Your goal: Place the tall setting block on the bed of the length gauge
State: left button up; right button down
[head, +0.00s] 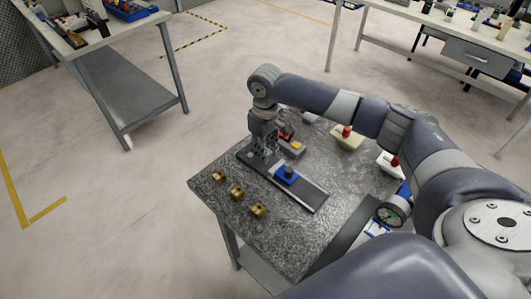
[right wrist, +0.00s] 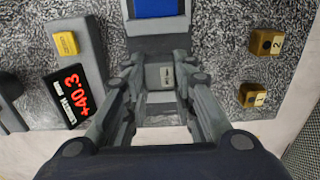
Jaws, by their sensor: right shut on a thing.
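The length gauge bed (head: 312,196) is a long dark rail across the grey stone table, with a blue carriage (head: 286,174) on it; the carriage also shows in the right wrist view (right wrist: 155,8). My right gripper (head: 265,150) points down over the far-left end of the bed. In the right wrist view its fingers (right wrist: 166,85) are shut on a grey block with a small pale mark (right wrist: 167,76), which I take for the tall setting block. The fingers hide much of it, and I cannot tell whether it touches the bed. My left gripper is not in view.
Brass numbered blocks (head: 236,191) stand along the table's left edge. A dial (head: 390,215) and red-topped pieces (head: 346,131) stand on the right. Another bench (head: 125,80) is at upper left.

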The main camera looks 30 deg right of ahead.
jog(key=shift+f, duration=1.2)
jog(key=c, duration=1.3)
grip_release()
jog(key=shift+f, duration=0.15)
notch_tip(320, 180, up, 11)
jog(key=shift+r+b, duration=0.1)
jog(key=shift+b, duration=0.85)
jog(key=shift+r, duration=0.6)
